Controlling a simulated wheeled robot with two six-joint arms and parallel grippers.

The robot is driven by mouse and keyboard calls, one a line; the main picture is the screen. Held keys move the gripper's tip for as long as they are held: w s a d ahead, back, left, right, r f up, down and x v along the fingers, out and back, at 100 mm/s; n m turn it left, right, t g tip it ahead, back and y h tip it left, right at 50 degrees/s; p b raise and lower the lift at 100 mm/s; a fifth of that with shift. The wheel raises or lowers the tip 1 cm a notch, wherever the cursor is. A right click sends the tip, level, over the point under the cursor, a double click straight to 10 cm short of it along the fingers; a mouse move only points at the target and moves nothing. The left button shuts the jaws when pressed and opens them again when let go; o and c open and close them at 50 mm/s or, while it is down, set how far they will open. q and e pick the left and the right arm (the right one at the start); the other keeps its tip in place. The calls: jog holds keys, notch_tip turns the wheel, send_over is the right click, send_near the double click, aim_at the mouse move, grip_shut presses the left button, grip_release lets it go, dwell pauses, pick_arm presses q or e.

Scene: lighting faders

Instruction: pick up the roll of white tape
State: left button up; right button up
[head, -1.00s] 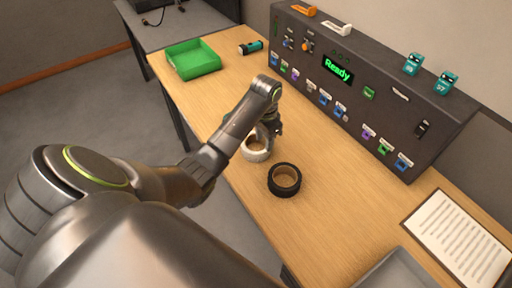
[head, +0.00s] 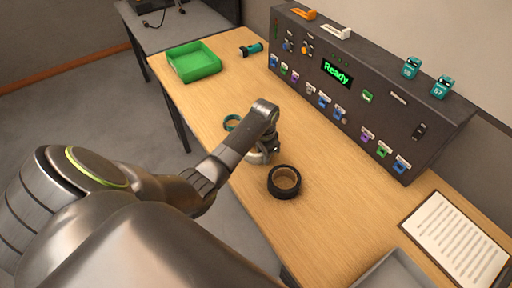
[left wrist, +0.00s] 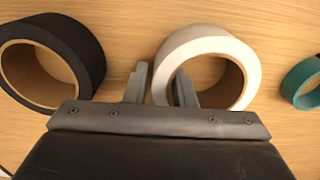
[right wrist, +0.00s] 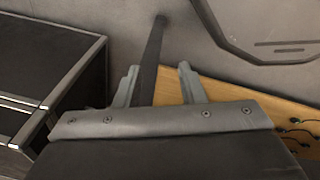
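The roll of white tape (head: 257,157) stands flat on the wooden table, partly hidden by my left arm in the head view. In the left wrist view, the white roll (left wrist: 212,45) has one side of its ring between the fingers of my left gripper (left wrist: 162,80). One finger is inside the hole and the other outside, and both appear to press on the ring wall. My left gripper also shows in the head view (head: 268,146), its fingertips mostly hidden. My right gripper (right wrist: 158,75) is open and empty, away from the rolls.
A black tape roll (head: 285,181) lies close to the white one, and a teal roll (head: 232,122) lies on the other side. A green tray (head: 194,62) stands toward the far end. The fader console (head: 360,90) runs along the back. A paper sheet (head: 455,240) lies at right.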

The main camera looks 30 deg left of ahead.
pick_arm(q)
grip_shut()
jog(key=shift+r, duration=0.1)
